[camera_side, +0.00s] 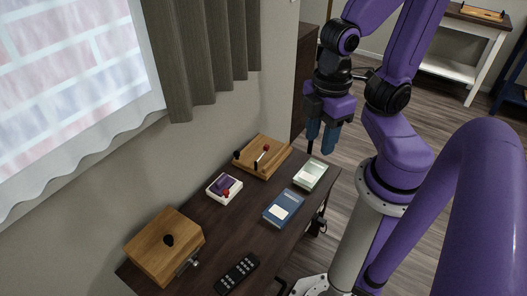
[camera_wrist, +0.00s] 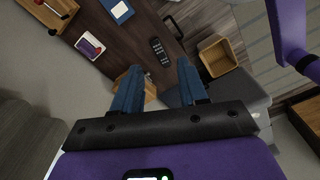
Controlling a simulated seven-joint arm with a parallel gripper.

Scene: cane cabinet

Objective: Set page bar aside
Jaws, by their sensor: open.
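No part is clearly recognisable as the page bar. A blue book (camera_side: 284,207) and a pale green book (camera_side: 310,175) lie flat on the dark cabinet top (camera_side: 225,238). A wooden board (camera_side: 262,157) behind them carries a short bar with a red tip. My gripper (camera_side: 320,143) is open and empty, raised above the far right end of the cabinet and apart from everything on it. In the wrist view its two blue fingers (camera_wrist: 158,72) are spread, with part of a wooden block (camera_wrist: 148,88) visible between them.
A wooden box (camera_side: 165,245) with a black knob and a black remote (camera_side: 237,274) are at the near end. A wooden bin (camera_wrist: 216,56) shows beside the cabinet. A curtain hangs behind.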

